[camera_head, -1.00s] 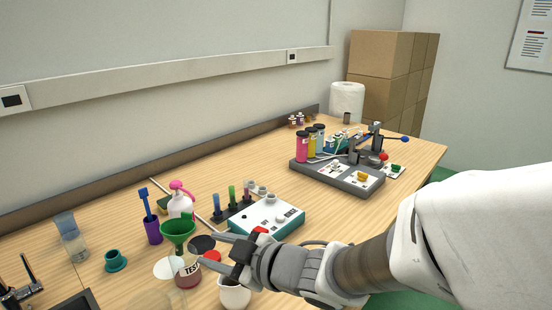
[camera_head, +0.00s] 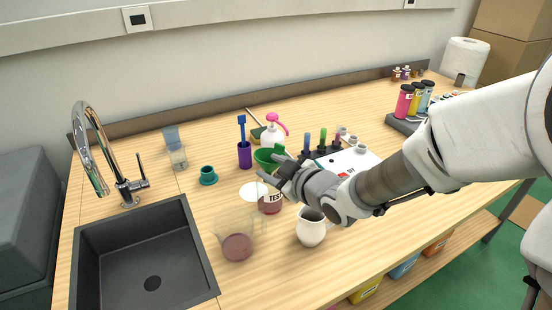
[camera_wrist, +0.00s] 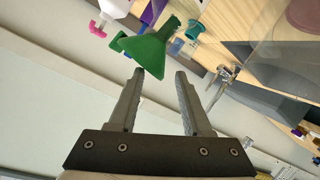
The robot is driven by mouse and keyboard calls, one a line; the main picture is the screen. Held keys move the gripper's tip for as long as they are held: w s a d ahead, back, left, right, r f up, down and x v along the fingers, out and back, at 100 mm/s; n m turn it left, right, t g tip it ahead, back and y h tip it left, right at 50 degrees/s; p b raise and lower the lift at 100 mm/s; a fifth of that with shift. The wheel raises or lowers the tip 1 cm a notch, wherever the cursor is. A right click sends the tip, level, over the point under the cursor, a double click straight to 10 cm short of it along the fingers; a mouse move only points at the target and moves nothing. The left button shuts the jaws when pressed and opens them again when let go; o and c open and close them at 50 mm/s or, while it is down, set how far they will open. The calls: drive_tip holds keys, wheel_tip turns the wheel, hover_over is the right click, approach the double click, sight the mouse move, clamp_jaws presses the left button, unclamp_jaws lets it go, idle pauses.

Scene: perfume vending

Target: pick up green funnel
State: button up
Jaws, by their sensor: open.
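The green funnel (camera_head: 267,157) is wide end up in the head view, above and behind the jar labelled TEST (camera_head: 270,203). What holds it up is hidden. My gripper (camera_head: 270,169) is open, with its fingers pointing at the funnel and partly covering it. In the wrist view the funnel (camera_wrist: 146,52) lies just beyond the open fingertips (camera_wrist: 161,73), nearer the left finger. Its rim overlaps the gap in the picture; I cannot tell whether it touches a finger.
A white pitcher (camera_head: 311,228) and a glass beaker with reddish liquid (camera_head: 237,246) stand in front. A purple holder (camera_head: 245,155), a white pink-topped bottle (camera_head: 272,135) and a teal ring (camera_head: 208,175) crowd the back. The sink (camera_head: 150,285) is at left.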

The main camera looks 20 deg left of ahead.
sight(267, 166)
drive_tip(key=x, duration=0.4)
drive_tip(key=shift+w+a+f, duration=0.1)
drive_tip(key=shift+a, duration=0.1)
clamp_jaws()
